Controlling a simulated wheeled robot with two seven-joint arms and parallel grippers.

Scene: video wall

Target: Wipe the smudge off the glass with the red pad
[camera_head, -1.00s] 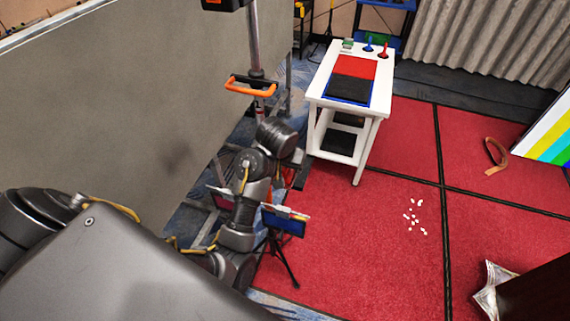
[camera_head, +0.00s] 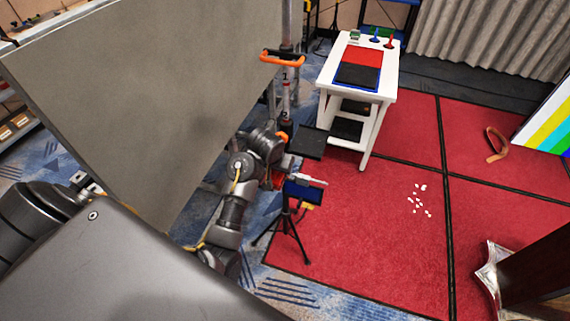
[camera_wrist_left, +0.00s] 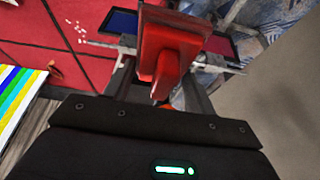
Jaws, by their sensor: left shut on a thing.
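The glass (camera_head: 130,100) is a large grey panel on the left of the head view. It also fills the right side of the left wrist view (camera_wrist_left: 280,110). I see no clear smudge on its visible part now. My left gripper (camera_wrist_left: 160,82) is shut on the red pad (camera_wrist_left: 175,38) in the left wrist view. The pad stands out beyond the fingers and looks clear of the glass. In the head view my left arm hides most of this gripper and pad. My right gripper is not in view.
A tripod (camera_head: 285,228) with a blue-topped holder (camera_head: 303,194) stands close by my left arm. A white table (camera_head: 384,95) is behind it. An orange handle (camera_head: 283,56) is at the panel's far edge. White bits (camera_head: 418,200) lie on open red floor.

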